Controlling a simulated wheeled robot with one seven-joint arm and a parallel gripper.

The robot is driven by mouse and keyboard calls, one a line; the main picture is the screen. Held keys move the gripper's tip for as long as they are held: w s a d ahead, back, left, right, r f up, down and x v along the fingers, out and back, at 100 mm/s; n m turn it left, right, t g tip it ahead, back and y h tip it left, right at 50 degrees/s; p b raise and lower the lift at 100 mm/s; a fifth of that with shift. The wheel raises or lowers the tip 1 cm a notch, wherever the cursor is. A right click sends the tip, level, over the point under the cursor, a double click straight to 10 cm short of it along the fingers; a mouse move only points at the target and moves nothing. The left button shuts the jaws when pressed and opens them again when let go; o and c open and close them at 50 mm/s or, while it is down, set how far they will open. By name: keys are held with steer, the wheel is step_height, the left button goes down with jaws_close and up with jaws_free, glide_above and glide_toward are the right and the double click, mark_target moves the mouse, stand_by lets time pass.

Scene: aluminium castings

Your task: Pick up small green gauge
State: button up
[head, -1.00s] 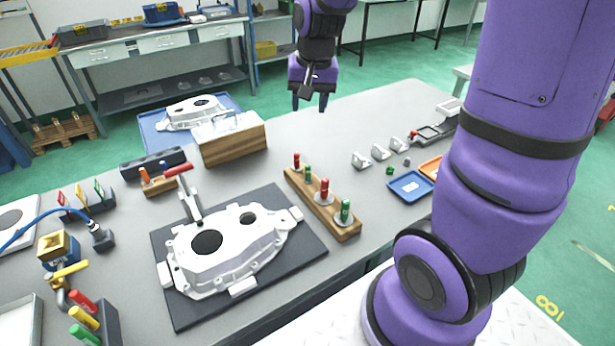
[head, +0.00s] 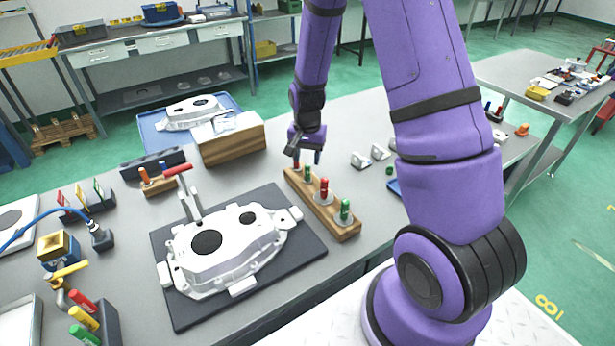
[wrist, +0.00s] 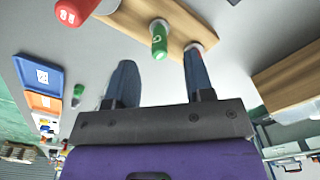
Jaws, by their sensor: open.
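The small green gauge (head: 307,173) stands upright in the wooden block (head: 330,211), between a small red gauge (head: 297,167) and a larger red gauge (head: 323,188). A larger green gauge (head: 345,209) stands at the block's near end. My gripper (head: 307,159) is open and empty, just above the block's far end. In the wrist view the small green gauge (wrist: 159,40) shows ahead of the gap between my two fingers (wrist: 158,65), apart from both. The larger red gauge (wrist: 74,10) is at the upper left there. The small red gauge is mostly hidden behind the right finger.
A white casting (head: 222,245) lies on a dark mat left of the block, with a red-handled clamp (head: 188,190) behind it. A wooden box (head: 234,143) stands at the back. A small green piece (wrist: 78,92) and a blue tray (wrist: 38,75) are on the table.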

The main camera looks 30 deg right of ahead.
mark_target(307, 165)
steer(key=shift+f, duration=3)
jaws_close()
